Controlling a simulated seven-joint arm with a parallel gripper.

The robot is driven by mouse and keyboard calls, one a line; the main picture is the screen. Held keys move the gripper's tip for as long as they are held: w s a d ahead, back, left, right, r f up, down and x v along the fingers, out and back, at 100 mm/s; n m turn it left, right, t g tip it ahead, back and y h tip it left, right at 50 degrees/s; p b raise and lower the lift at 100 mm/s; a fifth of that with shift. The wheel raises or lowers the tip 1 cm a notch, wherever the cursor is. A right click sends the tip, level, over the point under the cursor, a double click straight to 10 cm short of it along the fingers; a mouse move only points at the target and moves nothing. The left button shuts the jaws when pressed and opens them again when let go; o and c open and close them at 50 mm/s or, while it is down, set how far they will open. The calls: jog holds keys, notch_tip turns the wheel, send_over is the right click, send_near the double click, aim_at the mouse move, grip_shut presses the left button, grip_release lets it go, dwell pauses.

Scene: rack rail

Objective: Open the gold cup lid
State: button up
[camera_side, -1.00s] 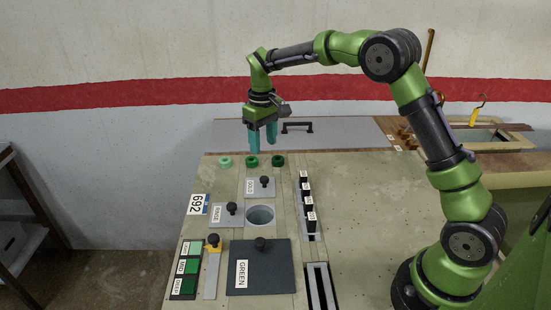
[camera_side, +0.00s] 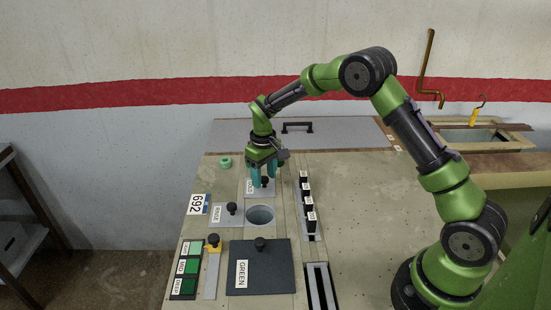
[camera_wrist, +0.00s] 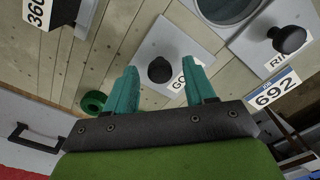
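The gold lid (camera_side: 268,192) is a grey plate with a black knob, lying just behind a round cup opening (camera_side: 260,214). Its partly hidden "GOLD" label and black knob (camera_wrist: 160,70) show in the wrist view. My gripper (camera_side: 263,180) points down over this lid, with its teal fingers on either side of the knob. In the wrist view my gripper (camera_wrist: 163,75) is open, with gaps between both fingers and the knob. How far the fingertips are above the plate is hard to tell.
A second knobbed lid (camera_side: 221,219) lies left of the opening. A dark green-labelled plate (camera_side: 262,275) is in front. Several black labelled blocks (camera_side: 308,205) line the right. A green ring (camera_side: 225,162) lies behind left.

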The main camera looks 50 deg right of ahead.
grip_shut()
jog(key=w+a, duration=0.5)
jog(key=shift+w+a, duration=0.2)
jog(key=shift+w, duration=0.05)
jog(key=shift+o, duration=0.3)
grip_release()
notch_tip(320, 180, up, 17)
dwell(0.5)
